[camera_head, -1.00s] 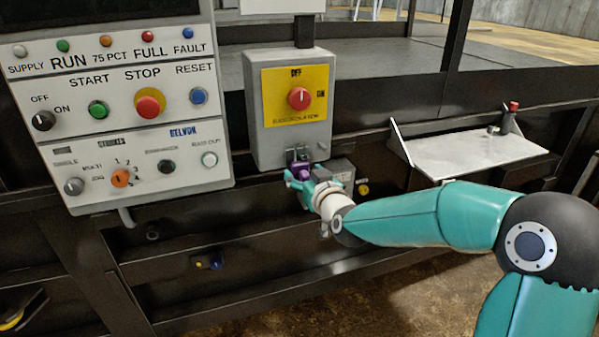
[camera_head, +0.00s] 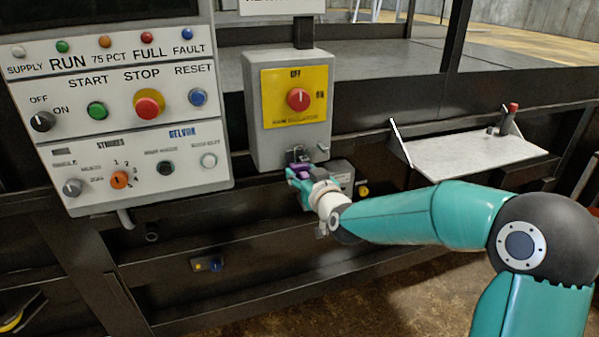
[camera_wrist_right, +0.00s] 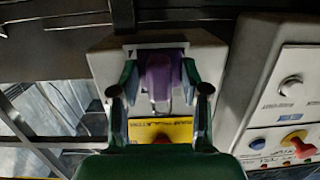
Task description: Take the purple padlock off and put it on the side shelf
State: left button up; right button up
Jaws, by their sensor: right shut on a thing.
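The purple padlock (camera_head: 303,172) is just under the grey isolator box (camera_head: 251,140), at the small metal hasp (camera_head: 298,156) on its lower edge. My right gripper (camera_head: 299,178) is shut on the padlock. In the right wrist view the padlock (camera_wrist_right: 160,78) sits between the two fingers of the gripper (camera_wrist_right: 160,88). I cannot tell whether its shackle is still through the hasp. The side shelf (camera_head: 470,156) is a pale plate to the right, with a bare front area. My left gripper is not in view.
The red switch (camera_head: 299,98) on the yellow plate points to OFF. A control panel (camera_head: 125,130) with buttons stands to the left. A grey block (camera_head: 341,174) is close right of my gripper. A small red-topped fitting (camera_head: 512,112) is at the shelf's back right.

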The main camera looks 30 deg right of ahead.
jog(key=shift+s+a+r, duration=0.1)
jog(key=shift+s+r, duration=0.1)
jog(key=shift+s, duration=0.2)
jog(key=shift+s+b, duration=0.1)
jog(key=shift+b, duration=0.2)
dwell(0.3)
jog(key=f+b+v, duration=0.1)
jog(key=b+v, duration=0.1)
jog(key=v, duration=0.4)
jog(key=shift+s, duration=0.15)
dwell(0.9)
jog(key=shift+a, duration=0.2)
